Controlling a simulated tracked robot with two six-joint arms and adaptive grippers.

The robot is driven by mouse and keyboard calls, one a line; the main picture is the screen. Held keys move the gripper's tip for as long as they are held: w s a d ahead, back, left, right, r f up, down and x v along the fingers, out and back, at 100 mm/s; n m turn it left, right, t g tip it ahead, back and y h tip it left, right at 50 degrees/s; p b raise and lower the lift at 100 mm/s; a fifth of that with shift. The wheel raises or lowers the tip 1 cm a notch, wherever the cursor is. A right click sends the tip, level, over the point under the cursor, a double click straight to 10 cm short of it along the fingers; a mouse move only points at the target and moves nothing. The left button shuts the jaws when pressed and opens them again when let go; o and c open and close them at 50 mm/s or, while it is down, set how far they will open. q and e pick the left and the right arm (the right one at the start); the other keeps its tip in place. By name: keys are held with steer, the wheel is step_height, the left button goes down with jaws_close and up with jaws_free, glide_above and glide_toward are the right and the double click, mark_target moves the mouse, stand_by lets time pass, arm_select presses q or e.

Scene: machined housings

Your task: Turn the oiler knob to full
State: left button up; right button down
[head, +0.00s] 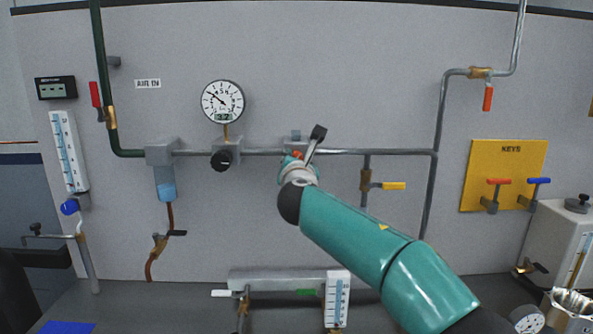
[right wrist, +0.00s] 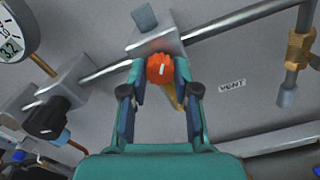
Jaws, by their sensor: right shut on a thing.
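The oiler knob (right wrist: 160,68) is orange-red with a short white mark on its face and sits below a grey block on the pipe. In the right wrist view my right gripper (right wrist: 160,75) has one finger on each side of it and is shut on it. An amber part shows below the knob, partly hidden. In the head view my right gripper (head: 303,153) is at the pipe, with a bit of the orange knob (head: 297,155) showing. My right arm hides most of the oiler there. My left gripper is not in view.
Left along the pipe are a black regulator knob (head: 221,160) under a round gauge (head: 223,102) and a filter bowl (head: 165,190). A yellow-handled valve (head: 394,186) is close right of my wrist. A yellow key board (head: 480,172) hangs farther right.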

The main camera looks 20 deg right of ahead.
steer(key=shift+w+a+f+m+b, duration=0.15)
steer(key=shift+m+b, duration=1.25)
steer(key=shift+m, duration=3.35)
steer(key=shift+s+d+f+m+b, duration=0.15)
steer(key=shift+m+b, duration=1.3)
steer(key=shift+m, duration=3.25)
steer(key=shift+w+a+f+m+b, duration=0.2)
steer(key=shift+m+b, duration=1.2)
steer(key=shift+m, duration=3.35)
steer(key=shift+s, duration=0.1)
steer(key=c, duration=0.9)
jaws_free()
steer(key=shift+d+r, duration=0.1)
steer(key=shift+o, duration=0.2)
